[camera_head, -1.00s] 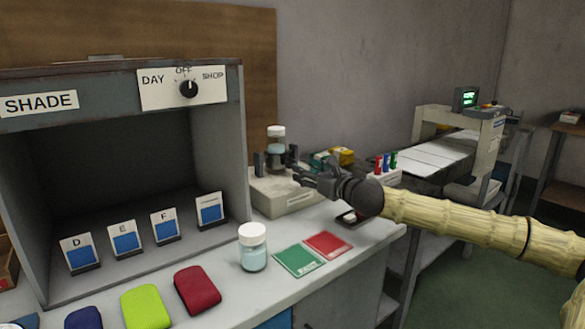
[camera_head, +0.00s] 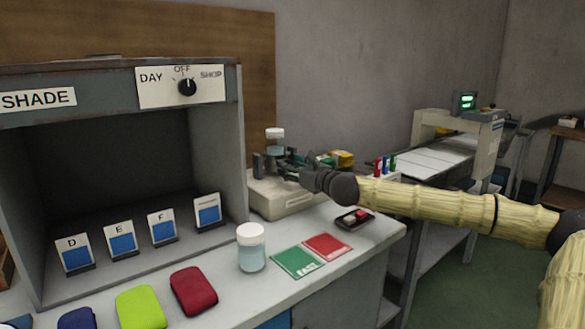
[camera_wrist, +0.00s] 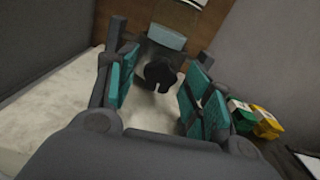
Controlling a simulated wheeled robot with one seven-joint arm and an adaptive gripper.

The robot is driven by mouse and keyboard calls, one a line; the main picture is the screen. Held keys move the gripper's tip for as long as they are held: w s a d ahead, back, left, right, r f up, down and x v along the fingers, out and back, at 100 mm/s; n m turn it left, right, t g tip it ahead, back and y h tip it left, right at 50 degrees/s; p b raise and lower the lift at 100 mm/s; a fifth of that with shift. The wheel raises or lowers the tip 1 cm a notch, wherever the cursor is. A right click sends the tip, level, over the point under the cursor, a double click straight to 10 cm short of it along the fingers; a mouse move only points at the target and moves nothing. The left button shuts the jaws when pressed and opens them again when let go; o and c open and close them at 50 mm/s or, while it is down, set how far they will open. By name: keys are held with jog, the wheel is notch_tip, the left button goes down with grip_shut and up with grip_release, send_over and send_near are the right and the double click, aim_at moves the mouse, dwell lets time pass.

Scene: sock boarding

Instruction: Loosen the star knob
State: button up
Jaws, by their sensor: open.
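The black star knob (camera_wrist: 161,76) shows in the wrist view, on the grey clamp unit below a jar. My gripper (camera_wrist: 162,88) is open, with its teal-padded fingers to the left and right of the knob. The knob lies between or just beyond the fingertips; I cannot tell whether they touch it. In the head view my gripper (camera_head: 288,171) is at the clamp unit (camera_head: 285,198) and the knob is hidden behind it. A white-capped jar (camera_head: 275,146) stands upright in the clamp.
A second jar (camera_head: 251,248), green and red cards (camera_head: 297,262) and a small black box with a red button (camera_head: 355,218) are on the bench. Yellow and green boxes (camera_wrist: 266,122) stand right of the fingers. The shade cabinet (camera_head: 120,180) is at left.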

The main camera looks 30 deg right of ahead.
jog(key=c, duration=1.1)
jog(key=shift+o, duration=0.2)
